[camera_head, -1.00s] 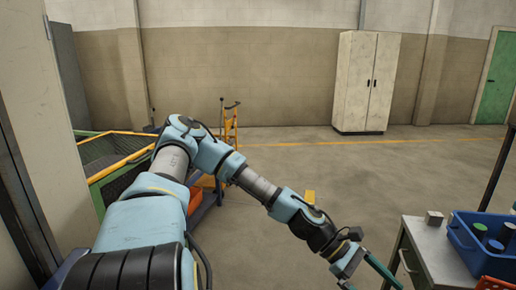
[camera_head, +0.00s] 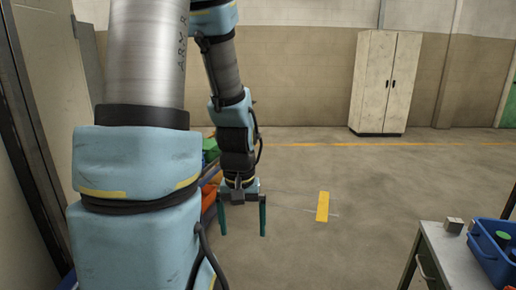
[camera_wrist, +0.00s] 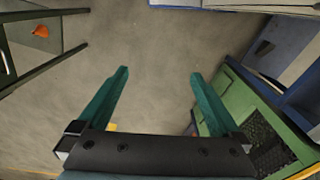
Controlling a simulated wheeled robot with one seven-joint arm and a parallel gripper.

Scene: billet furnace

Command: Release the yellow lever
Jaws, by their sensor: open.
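No yellow lever can be made out in either current view. My gripper (camera_head: 242,230) hangs pointing down in the middle of the head view, with its two green fingers apart and nothing between them. In the wrist view my gripper (camera_wrist: 160,73) is also open and empty over bare concrete floor. My raised arm covers much of the left of the head view and hides what stands behind it.
A metal bench (camera_head: 447,258) with a small grey block (camera_head: 453,225) and a blue bin (camera_head: 488,262) stands right. A pale cabinet (camera_head: 385,82) stands at the back wall. A green mesh-sided container (camera_wrist: 247,115) is right in the wrist view. Middle floor is clear.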

